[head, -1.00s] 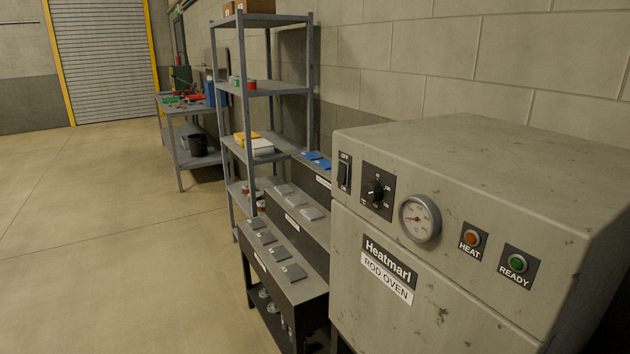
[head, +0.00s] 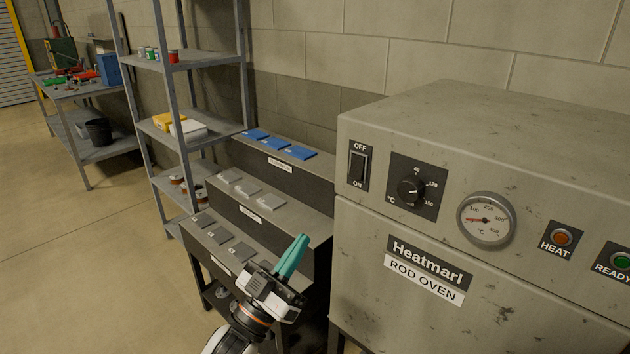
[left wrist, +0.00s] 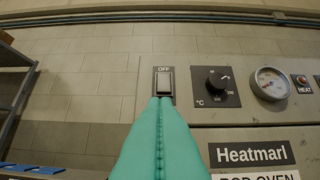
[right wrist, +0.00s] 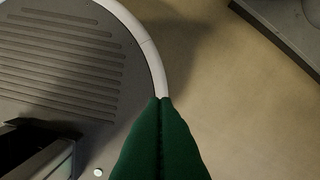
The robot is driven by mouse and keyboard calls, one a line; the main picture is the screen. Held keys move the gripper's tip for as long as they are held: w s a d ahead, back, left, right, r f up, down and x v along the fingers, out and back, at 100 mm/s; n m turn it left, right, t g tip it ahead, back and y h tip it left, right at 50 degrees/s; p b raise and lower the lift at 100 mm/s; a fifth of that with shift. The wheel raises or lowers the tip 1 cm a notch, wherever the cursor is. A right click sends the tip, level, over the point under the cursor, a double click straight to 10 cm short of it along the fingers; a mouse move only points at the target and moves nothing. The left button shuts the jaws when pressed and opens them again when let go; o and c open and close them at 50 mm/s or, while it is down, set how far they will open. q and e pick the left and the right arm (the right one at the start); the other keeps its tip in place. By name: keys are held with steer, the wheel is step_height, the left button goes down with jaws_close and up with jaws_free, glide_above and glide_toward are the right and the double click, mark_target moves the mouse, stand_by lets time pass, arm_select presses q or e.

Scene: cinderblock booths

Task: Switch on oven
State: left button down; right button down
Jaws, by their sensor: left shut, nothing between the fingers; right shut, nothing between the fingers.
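The grey rod oven (head: 400,300) stands at the right of the head view. Its black OFF/ON rocker switch (head: 358,167) is at the front's upper left, beside a temperature knob (head: 411,189). In the left wrist view the switch (left wrist: 164,80) sits just beyond my fingertips, its lower part hidden. My left gripper (head: 301,240) has teal fingers, shut and empty, below and left of the switch and apart from it in the head view. My right gripper (right wrist: 165,100) is shut and empty, seen only in the right wrist view, low over the floor.
A round dial (head: 486,220), an orange HEAT lamp (head: 562,237) and a green READY lamp (head: 621,260) are on the oven front. A stepped rack (head: 300,222) with blue and grey pieces stands left of the oven. Grey shelving (head: 215,130) is behind. Floor at left is clear.

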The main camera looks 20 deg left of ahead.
mark_target(355, 171)
arm_select(q)
steer(key=shift+h, duration=0.3)
steer(key=p+x, duration=0.1)
steer(key=x, duration=0.3)
steer(key=p+x, duration=0.2)
steer(key=x, duration=0.2)
steer(key=p+x, duration=0.2)
steer(key=x, duration=0.3)
steer(key=shift+d+f, duration=0.25)
steer(key=shift+w+d+f, duration=0.15)
steer(key=shift+w, duration=0.3)
